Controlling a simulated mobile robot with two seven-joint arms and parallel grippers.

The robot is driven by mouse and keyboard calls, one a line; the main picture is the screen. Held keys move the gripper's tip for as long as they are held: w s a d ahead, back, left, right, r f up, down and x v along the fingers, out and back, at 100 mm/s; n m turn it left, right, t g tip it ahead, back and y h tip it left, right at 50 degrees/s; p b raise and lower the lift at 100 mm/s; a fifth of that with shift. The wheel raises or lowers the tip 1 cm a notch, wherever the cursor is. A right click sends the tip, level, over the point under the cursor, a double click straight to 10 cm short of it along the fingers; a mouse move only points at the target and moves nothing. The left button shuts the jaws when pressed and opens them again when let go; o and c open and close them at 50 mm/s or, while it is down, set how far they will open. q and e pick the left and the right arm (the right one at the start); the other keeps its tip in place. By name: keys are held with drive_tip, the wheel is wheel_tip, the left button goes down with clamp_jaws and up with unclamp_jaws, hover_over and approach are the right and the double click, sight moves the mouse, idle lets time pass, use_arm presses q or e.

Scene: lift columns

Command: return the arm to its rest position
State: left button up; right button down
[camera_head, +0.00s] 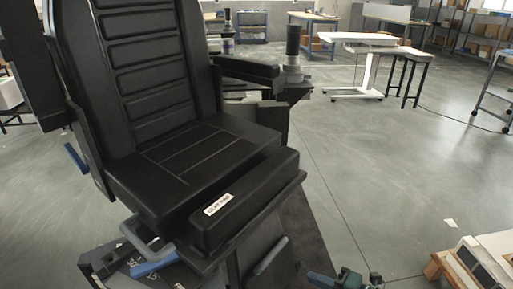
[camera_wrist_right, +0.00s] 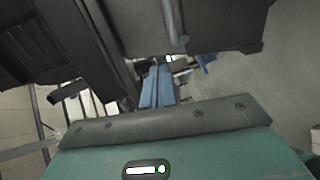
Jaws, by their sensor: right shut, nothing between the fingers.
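My right gripper (camera_head: 322,279) shows at the bottom edge of the head view, with a teal body and blue fingers pointing left. It is shut and empty. In the right wrist view its blue fingers (camera_wrist_right: 156,86) lie together beyond the teal housing, with dark chair parts around and above them. In the head view the gripper is low, to the right of the base of a black padded chair (camera_head: 185,150), apart from the seat. The rest of my right arm is mostly out of the picture. My left gripper is not in view.
The chair has a labelled front pad (camera_head: 245,200) and a blue lever (camera_head: 153,264) under the seat. A wooden stand with panels (camera_head: 470,262) is at the lower right. A white table (camera_head: 357,40) and a dark bench (camera_head: 408,55) stand behind. The grey floor (camera_head: 390,160) between is clear.

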use_arm(q)
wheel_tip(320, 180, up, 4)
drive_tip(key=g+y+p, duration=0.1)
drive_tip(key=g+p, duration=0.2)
drive_tip(key=p, duration=1.3)
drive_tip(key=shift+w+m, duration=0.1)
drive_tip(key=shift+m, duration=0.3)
use_arm(e)
drive_tip(key=s+a+r+m+h, duration=0.2)
drive_tip(key=s+r+m, duration=0.5)
drive_tip(key=m, duration=0.5)
drive_tip(key=s+a+r+m+h, duration=0.2)
drive_tip(key=s+r+m+h, duration=0.3)
drive_tip(key=m, duration=0.7)
wheel_tip(320, 180, up, 2)
drive_tip(key=shift+s+a+r+t, duration=0.15)
drive_tip(key=shift+s+t, duration=0.15)
drive_tip(key=shift+s, duration=0.65)
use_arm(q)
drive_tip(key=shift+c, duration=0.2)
